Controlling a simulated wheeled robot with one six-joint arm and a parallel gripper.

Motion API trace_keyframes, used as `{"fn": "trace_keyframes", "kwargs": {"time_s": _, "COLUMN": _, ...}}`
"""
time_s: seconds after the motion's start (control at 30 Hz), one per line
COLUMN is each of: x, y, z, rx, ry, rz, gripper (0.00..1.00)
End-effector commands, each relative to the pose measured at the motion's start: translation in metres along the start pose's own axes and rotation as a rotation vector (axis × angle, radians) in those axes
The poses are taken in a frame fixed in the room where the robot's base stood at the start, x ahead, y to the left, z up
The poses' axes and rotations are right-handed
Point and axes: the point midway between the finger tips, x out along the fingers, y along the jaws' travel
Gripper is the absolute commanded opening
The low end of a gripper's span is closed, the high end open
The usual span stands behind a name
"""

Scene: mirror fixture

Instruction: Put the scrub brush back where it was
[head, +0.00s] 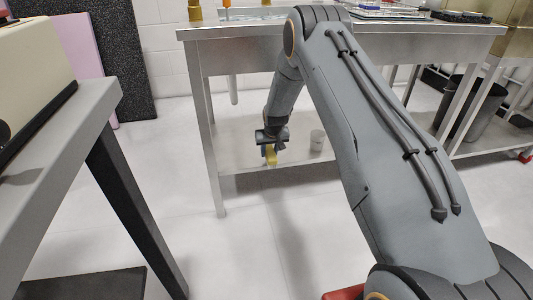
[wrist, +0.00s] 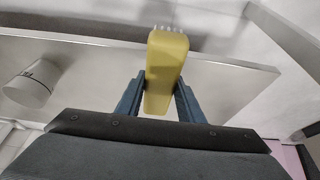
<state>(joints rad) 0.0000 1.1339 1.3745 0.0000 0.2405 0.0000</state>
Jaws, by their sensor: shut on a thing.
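A yellow scrub brush (wrist: 165,65) with pale bristles at its far end is between the two blue fingers of my gripper (wrist: 159,95) in the wrist view. The fingers are shut on its sides. In the head view my gripper (head: 271,148) hangs low at the metal table, near its lower shelf, with a small yellow part of the brush (head: 272,158) showing below it. Whether the brush touches the shelf, I cannot tell.
The metal table's lower shelf (head: 240,162) carries a white cup (head: 317,140) right of my gripper; the cup also shows in the wrist view (wrist: 32,83). A table leg (head: 211,160) stands to the left. A grey bench (head: 70,125) is at the near left. Open floor lies between.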

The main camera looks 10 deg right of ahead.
Motion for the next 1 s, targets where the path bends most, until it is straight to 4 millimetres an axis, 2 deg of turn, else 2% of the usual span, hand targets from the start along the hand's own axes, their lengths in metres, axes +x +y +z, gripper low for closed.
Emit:
{"fn": "trace_keyframes", "kwargs": {"time_s": 0.1, "x": 0.011, "y": 0.0, "z": -0.02, "rx": 0.0, "ry": 0.003, "rz": 0.0, "gripper": 0.13}}
{"fn": "trace_keyframes", "kwargs": {"time_s": 0.37, "x": 0.016, "y": 0.0, "z": -0.036, "rx": 0.0, "ry": 0.001, "rz": 0.0, "gripper": 0.13}}
{"fn": "trace_keyframes", "kwargs": {"time_s": 0.53, "x": 0.026, "y": 0.0, "z": -0.054, "rx": 0.0, "ry": 0.001, "rz": 0.0, "gripper": 0.13}}
{"fn": "trace_keyframes", "kwargs": {"time_s": 0.6, "x": 0.04, "y": 0.0, "z": -0.045, "rx": 0.0, "ry": -0.002, "rz": 0.0, "gripper": 0.13}}
{"fn": "trace_keyframes", "kwargs": {"time_s": 0.7, "x": 0.05, "y": 0.0, "z": -0.041, "rx": 0.0, "ry": 0.0, "rz": 0.0, "gripper": 0.13}}
{"fn": "trace_keyframes", "kwargs": {"time_s": 1.0, "x": 0.05, "y": 0.0, "z": -0.041, "rx": 0.0, "ry": 0.001, "rz": 0.0, "gripper": 0.13}}
